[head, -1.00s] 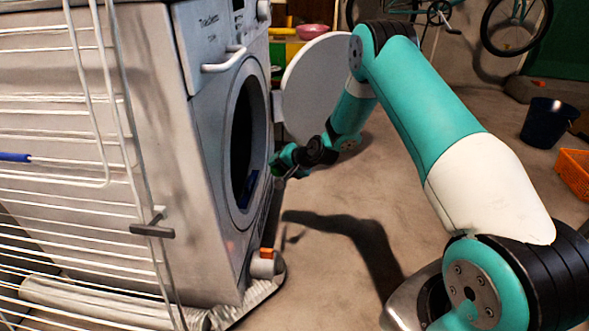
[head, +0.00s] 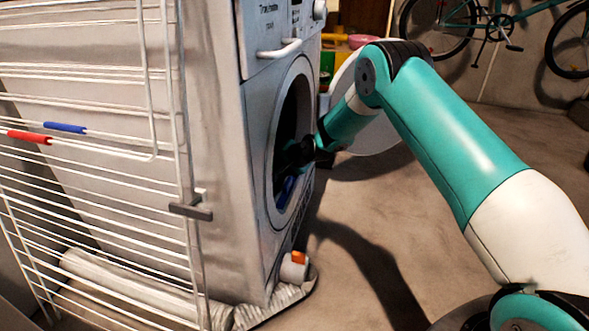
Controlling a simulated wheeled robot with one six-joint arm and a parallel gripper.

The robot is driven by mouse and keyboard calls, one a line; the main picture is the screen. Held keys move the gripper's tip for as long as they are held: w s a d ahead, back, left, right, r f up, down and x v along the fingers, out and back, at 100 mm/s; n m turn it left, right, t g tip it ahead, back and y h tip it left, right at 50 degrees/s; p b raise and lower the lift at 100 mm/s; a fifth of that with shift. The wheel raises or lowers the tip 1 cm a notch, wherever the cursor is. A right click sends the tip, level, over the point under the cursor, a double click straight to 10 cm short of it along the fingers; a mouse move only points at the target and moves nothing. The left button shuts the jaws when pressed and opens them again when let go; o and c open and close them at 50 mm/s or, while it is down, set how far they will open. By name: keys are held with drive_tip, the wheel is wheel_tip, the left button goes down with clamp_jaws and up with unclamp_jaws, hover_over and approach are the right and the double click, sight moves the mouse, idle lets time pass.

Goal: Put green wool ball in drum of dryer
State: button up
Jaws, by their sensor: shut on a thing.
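The white dryer (head: 258,100) stands left of centre with its round door swung open. The dark drum (head: 289,112) shows through its front opening. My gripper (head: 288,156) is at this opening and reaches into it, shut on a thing. Its fingertips are dark and hard to make out against the drum. I cannot clearly see the green wool ball; the drum's shadow and my wrist hide what the fingers hold. The open round door (head: 372,140) is partly behind my arm.
A wire drying rack (head: 189,207) with red (head: 29,137) and blue (head: 64,127) pieces stands before the dryer's side. A blue thing (head: 289,187) shows low in the opening. A bicycle (head: 490,30) is at the back; the right floor is clear.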

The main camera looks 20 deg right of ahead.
drive_tip(key=shift+w+a+f+b, duration=0.85)
drive_tip(key=shift+w+a, duration=0.25)
drive_tip(key=shift+a, duration=0.4)
drive_tip(key=shift+w+a+f+b, duration=0.65)
drive_tip(key=shift+w+a+b, duration=0.4)
drive_tip(key=shift+a, duration=0.45)
drive_tip(key=shift+w+a+f+b, duration=0.8)
drive_tip(key=shift+w+a, duration=0.3)
drive_tip(key=shift+a, duration=0.4)
drive_tip(key=o, duration=1.1)
drive_tip(key=shift+c, duration=0.2)
